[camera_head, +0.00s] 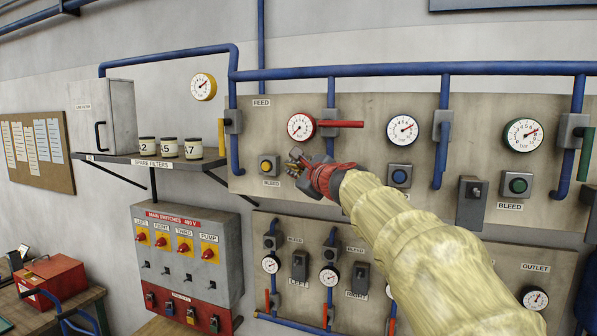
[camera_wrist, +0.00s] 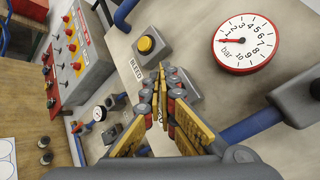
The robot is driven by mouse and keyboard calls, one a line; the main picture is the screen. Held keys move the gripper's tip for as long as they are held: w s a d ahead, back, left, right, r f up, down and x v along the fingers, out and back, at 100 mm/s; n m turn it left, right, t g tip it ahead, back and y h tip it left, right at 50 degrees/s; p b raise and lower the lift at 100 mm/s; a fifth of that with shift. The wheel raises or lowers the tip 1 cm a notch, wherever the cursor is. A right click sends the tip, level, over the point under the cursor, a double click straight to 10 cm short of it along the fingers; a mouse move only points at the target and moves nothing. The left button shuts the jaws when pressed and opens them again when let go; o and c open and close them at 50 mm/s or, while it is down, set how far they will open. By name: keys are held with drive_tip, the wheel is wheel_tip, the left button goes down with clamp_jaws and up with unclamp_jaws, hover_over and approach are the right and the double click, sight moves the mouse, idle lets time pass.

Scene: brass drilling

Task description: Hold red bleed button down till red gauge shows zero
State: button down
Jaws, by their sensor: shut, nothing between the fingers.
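The red-rimmed gauge (camera_head: 300,126) is on the upper panel under FEED. It also shows in the wrist view (camera_wrist: 246,43), its needle near 1 bar. My gripper (camera_head: 293,162) is shut and empty, just below this gauge. In the wrist view my fingertips (camera_wrist: 163,72) lie over a grey button box (camera_wrist: 190,80). The button on that box is hidden behind my fingers, so its colour and whether it is pressed cannot be told. A yellow button (camera_wrist: 150,44) sits on a box left of my gripper, beside a BLEED label; the head view shows it too (camera_head: 266,166).
A red valve handle (camera_head: 340,124) sticks out right of the red gauge. A blue button (camera_head: 399,176) and a green button (camera_head: 518,185) are further right. Blue pipes (camera_head: 400,70) run along the panel. A shelf (camera_head: 130,160) with jars stands out at left.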

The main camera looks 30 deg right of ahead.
drive_tip(key=shift+a, duration=0.1)
drive_tip(key=s+a, duration=0.1)
drive_tip(key=a, duration=0.1)
drive_tip(key=s+a, duration=0.2)
idle(0.7)
idle(0.4)
